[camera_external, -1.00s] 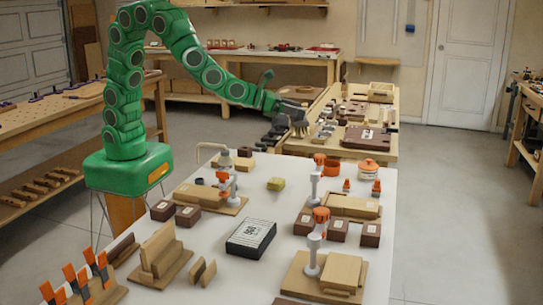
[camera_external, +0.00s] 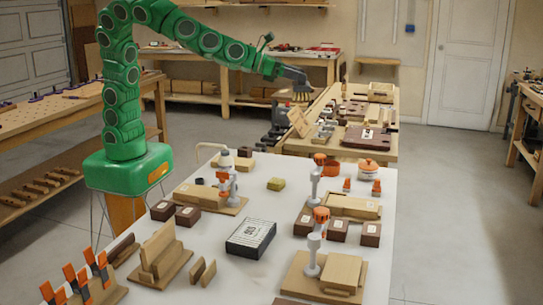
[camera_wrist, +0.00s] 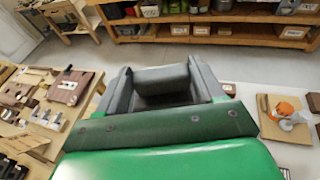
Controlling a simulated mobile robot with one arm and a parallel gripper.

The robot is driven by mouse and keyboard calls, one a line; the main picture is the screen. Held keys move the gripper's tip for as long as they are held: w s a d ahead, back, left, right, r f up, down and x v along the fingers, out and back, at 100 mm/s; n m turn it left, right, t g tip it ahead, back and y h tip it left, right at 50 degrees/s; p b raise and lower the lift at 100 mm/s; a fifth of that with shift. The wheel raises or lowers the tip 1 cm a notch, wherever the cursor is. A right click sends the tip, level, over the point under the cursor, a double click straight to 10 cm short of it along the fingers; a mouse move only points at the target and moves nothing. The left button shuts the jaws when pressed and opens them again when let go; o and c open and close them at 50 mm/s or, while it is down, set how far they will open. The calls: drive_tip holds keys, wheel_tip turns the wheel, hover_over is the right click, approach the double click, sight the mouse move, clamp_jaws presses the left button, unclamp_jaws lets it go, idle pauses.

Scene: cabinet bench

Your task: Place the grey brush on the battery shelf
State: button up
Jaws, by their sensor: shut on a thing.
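My gripper (camera_external: 301,84) is raised above the far bench in the external view. It is shut on the grey brush (camera_external: 301,95), whose pale bristles hang downward, clear of the bench. In the wrist view my gripper (camera_wrist: 165,76) shows its two grey jaws around a grey block-shaped part of the brush (camera_wrist: 162,78); the bristles are hidden there. I cannot tell which surface is the battery shelf.
A tilted wooden board (camera_external: 300,121) stands just below the brush on the far bench (camera_external: 330,148). Brown boards and small parts crowd that bench. The white table (camera_external: 215,280) in front carries clamps, blocks and a black box (camera_external: 251,238).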

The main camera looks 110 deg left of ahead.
drive_tip(key=r, duration=0.6)
drive_tip(key=shift+a+r, duration=0.15)
drive_tip(key=shift+a, duration=0.05)
wheel_tip(320, 180, up, 9)
hover_over(296, 83)
drive_tip(key=d, duration=0.1)
drive_tip(key=d+f+m+g+h, duration=0.1)
drive_tip(key=d+f+m+h, duration=0.4)
drive_tip(key=d, duration=0.6)
drive_tip(key=d+f+m+h, duration=0.3)
drive_tip(key=d+m+h, duration=0.3)
drive_tip(key=d, duration=0.4)
drive_tip(key=s+d+r+m+g+h, duration=0.45)
drive_tip(key=s+d+g, duration=0.25)
drive_tip(key=d, duration=0.2)
drive_tip(key=s+d+r+m+g+h, duration=0.35)
drive_tip(key=s+d+m+g, duration=0.25)
drive_tip(key=d, duration=0.2)
wheel_tip(296, 83, down, 39)
drive_tip(key=w+d+f, duration=0.7)
drive_tip(key=w+f, duration=0.2)
drive_tip(key=w, duration=0.2)
drive_tip(key=shift+w+d+f, duration=0.15)
drive_tip(key=shift+f, duration=0.25)
idle(0.7)
